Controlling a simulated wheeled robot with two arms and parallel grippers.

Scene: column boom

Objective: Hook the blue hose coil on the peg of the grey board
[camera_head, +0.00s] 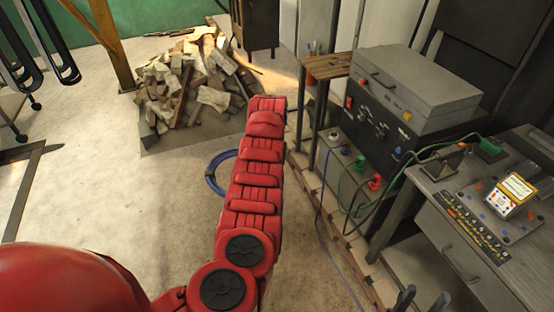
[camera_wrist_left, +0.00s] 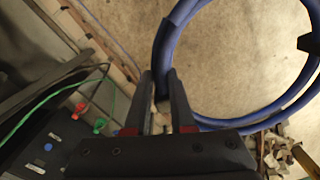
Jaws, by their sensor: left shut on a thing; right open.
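The blue hose coil shows in the left wrist view (camera_wrist_left: 242,126) as a large ring. In the head view, part of the coil (camera_head: 213,180) shows beside my red left arm, which hides the rest. My left gripper (camera_wrist_left: 164,84) is shut on the ring's near side, with the hose between its two dark fingers. The left gripper is hidden behind the arm in the head view. My right gripper (camera_head: 424,297) is open and empty at the bottom right edge. I cannot make out the grey board's peg in either view.
A wood pile (camera_head: 190,85) lies on the floor at the back. A grey-lidded machine (camera_head: 415,85) with cables stands right of my left arm. A grey bench (camera_head: 470,225) is at the far right. The floor left of the arm is mostly clear.

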